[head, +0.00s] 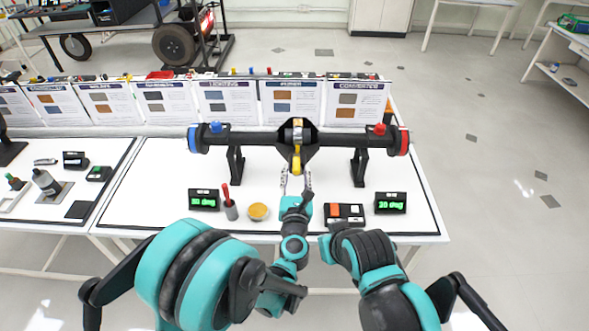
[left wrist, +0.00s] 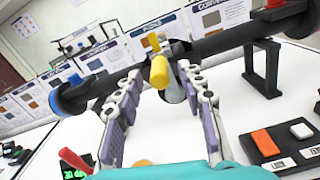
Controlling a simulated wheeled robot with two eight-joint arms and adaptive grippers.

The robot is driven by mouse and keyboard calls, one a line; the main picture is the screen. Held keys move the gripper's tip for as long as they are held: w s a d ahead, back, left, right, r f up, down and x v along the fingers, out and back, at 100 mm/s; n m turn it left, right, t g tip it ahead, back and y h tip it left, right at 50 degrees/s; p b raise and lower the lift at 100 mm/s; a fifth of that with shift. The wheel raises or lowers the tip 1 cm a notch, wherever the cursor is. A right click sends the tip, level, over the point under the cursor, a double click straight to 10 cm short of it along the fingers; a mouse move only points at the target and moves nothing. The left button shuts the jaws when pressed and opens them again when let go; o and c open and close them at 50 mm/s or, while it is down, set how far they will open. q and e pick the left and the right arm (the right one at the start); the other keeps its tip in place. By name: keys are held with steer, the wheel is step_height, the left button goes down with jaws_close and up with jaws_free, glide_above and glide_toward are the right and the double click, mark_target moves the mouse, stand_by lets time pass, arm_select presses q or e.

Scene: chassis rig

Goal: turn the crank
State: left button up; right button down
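A black axle rig (head: 255,139) stands on the white table, with a round hub at its middle. A yellow crank handle (head: 296,160) hangs at the front of the hub; in the left wrist view its rounded yellow grip (left wrist: 159,72) points towards the camera. My left gripper (head: 296,179) is open just in front of and below the handle. In the left wrist view the grip shows between the two spread fingertips, and I see no finger closed on it. My right arm (head: 372,262) is low at the right; its gripper does not show.
Left (head: 204,200) and right (head: 390,203) green displays stand on the table. A grey cup with a red tool (head: 230,209), a yellow bowl (head: 258,211) and a switch panel (head: 345,214) lie near the front edge. Poster cards (head: 290,102) line the back.

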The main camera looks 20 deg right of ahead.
arm_select(q)
steer(key=shift+x, duration=1.2)
steer(key=shift+c, duration=0.2)
jaws_close()
